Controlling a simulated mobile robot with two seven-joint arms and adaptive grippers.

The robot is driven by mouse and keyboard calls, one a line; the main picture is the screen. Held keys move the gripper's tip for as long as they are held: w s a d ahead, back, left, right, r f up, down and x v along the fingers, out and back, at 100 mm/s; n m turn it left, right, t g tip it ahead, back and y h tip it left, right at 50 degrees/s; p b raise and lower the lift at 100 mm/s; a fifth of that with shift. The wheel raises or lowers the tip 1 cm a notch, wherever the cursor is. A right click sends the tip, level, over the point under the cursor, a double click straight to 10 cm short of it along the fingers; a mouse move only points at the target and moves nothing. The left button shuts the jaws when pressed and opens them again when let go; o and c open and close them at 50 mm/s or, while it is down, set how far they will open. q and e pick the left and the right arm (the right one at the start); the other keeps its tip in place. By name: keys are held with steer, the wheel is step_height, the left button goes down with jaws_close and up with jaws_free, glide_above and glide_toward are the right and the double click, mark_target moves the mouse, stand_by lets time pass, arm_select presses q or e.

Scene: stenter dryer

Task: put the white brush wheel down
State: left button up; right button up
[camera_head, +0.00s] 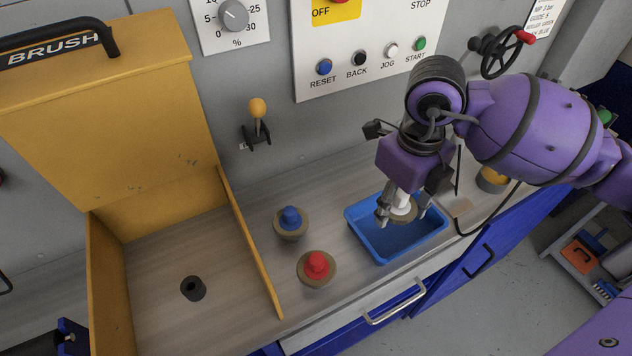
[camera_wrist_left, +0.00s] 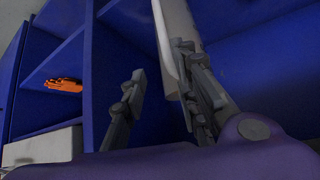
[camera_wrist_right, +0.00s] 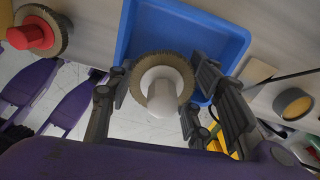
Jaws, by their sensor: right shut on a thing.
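The white brush wheel (camera_head: 402,214) has a white hub and a tan bristle ring. My right gripper (camera_head: 405,208) is shut on it and holds it over the blue tray (camera_head: 363,238). In the right wrist view the wheel (camera_wrist_right: 162,92) sits between the fingers (camera_wrist_right: 160,85), hub towards the camera, with part of the tray (camera_wrist_right: 236,40) behind it. Whether the wheel touches the tray floor is unclear.
A blue-hubbed wheel (camera_head: 290,219) and a red-hubbed wheel (camera_head: 317,266) stand on the bench left of the tray. A yellow-hubbed wheel (camera_head: 492,180) is to its right. The open yellow brush box (camera_head: 105,250) has a dark peg (camera_head: 193,288). Bare bench lies between wheels and tray.

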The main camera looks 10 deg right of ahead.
steer(key=f, duration=0.1)
steer(key=w+d, duration=0.1)
steer(key=f, duration=0.1)
steer(key=shift+w+d+f, duration=0.25)
steer(key=shift+f, duration=0.05)
steer(key=shift+w+d+f, duration=0.1)
steer(key=shift+w+f, duration=0.05)
steer(key=shift+f, duration=1.55)
steer(key=shift+f, duration=0.15)
steer(key=o, duration=1.3)
